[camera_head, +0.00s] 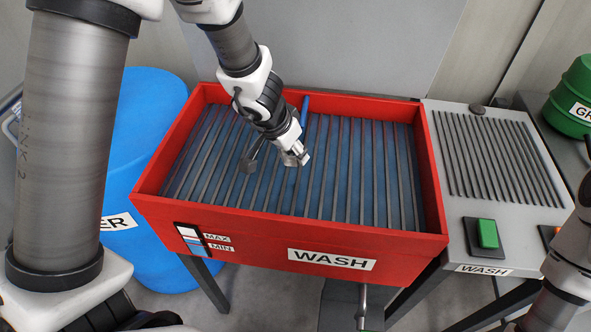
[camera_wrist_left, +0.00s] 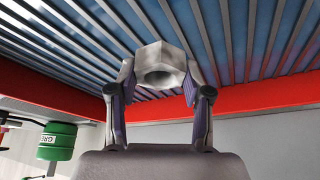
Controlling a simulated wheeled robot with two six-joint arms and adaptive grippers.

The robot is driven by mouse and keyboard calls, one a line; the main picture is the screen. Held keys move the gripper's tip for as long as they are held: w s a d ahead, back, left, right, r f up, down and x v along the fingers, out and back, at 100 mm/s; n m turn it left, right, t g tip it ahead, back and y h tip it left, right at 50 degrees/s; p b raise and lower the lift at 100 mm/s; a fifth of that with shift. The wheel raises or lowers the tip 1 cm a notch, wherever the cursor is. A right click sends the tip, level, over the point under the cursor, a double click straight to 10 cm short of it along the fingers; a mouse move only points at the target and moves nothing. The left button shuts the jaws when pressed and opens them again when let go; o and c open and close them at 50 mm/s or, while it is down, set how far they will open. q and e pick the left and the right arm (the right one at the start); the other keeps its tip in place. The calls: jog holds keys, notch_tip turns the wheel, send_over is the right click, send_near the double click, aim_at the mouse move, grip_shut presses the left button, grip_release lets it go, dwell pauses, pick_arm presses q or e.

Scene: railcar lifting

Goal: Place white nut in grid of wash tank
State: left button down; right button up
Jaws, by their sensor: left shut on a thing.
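The white nut (camera_wrist_left: 158,66) is a pale metallic hexagonal piece with a round hole. It sits between the two fingers of my left gripper (camera_wrist_left: 155,88), which is shut on it. In the head view the left gripper (camera_head: 291,156) hangs over the grid inside the red wash tank (camera_head: 215,218), right of the grid's left half. The grid (camera_head: 330,170) is a row of dark parallel bars over blue. I cannot tell whether the nut touches the bars. My right gripper is not visible; only part of my right arm shows at the lower right.
A grey side table with a slatted panel (camera_head: 495,155) and a green button (camera_head: 487,233) adjoins the tank's right side. A blue barrel (camera_head: 150,120) stands at left, and a green container (camera_head: 574,100) at far right. The tank's raised red walls surround the grid.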

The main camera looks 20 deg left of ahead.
aim_at(293, 173)
pick_arm(q)
jog(key=f+b, duration=0.1)
jog(key=f, duration=0.1)
jog(key=f+b, duration=0.2)
jog(key=f, duration=0.1)
jog(key=shift+w+f, duration=0.45)
jog(key=shift+s+r, duration=0.25)
jog(key=shift+r, duration=0.1)
jog(key=shift+f, duration=0.25)
jog(key=c, duration=0.5)
grip_release()
jog(key=shift+w, duration=0.1)
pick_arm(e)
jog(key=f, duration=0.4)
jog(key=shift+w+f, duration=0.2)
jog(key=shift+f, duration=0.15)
pick_arm(q)
jog(key=shift+r, duration=0.1)
